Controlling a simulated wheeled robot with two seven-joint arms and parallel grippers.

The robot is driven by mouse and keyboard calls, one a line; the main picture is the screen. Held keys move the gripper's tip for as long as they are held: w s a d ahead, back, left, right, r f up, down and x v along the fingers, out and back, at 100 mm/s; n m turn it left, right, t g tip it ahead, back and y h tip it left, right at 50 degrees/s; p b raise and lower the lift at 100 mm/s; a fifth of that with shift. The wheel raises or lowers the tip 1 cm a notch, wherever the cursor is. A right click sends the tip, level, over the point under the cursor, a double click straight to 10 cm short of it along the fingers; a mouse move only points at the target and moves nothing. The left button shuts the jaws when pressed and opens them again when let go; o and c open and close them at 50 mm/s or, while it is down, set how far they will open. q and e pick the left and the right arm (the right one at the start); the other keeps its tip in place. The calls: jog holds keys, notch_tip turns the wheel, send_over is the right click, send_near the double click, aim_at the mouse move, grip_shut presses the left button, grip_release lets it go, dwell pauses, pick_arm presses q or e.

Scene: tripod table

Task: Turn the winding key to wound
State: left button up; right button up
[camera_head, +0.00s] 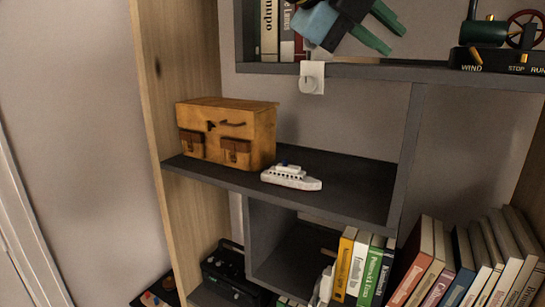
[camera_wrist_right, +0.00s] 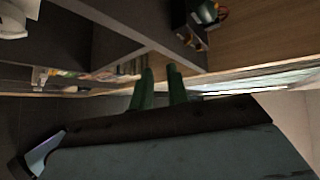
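A dark toy engine (camera_head: 500,36) with a green boiler and red flywheel stands on the upper shelf at the far right. Its black base reads WIND, STOP and RUN. A small orange-brown part (camera_head: 477,56) shows beside the word WIND; I cannot tell whether it is the winding key or how it is turned. My right gripper (camera_head: 380,28) is left of the engine, in front of the upper shelf, with its green fingers apart and nothing between them. The fingers also show in the right wrist view (camera_wrist_right: 162,86). My left gripper is out of view.
A white dial unit (camera_head: 312,78) hangs on the upper shelf's edge. Below, a wooden case (camera_head: 228,130) and white toy ship (camera_head: 291,178) sit on the middle shelf (camera_head: 350,185). Books (camera_head: 440,270) fill the lower right. A black device (camera_head: 232,272) stands lower left.

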jog(key=w+a+f+n+y, duration=0.1)
jog(key=a+f+n+y, duration=0.1)
jog(key=f, duration=0.5)
jog(key=w+a+f+n+g+y+b, duration=0.1)
jog(key=w+a+f+n+y, duration=0.1)
jog(key=a+f, duration=0.5)
jog(key=w+a+f+n+y, duration=0.1)
jog(key=a+f+y, duration=0.3)
jog(key=f, duration=0.3)
jog(key=shift+w+a+f+n+g+y+b, duration=0.2)
jog(key=shift+w+f+n+g+y+b, duration=0.1)
jog(key=shift+w+n+g+b, duration=0.1)
jog(key=shift+s, duration=0.1)
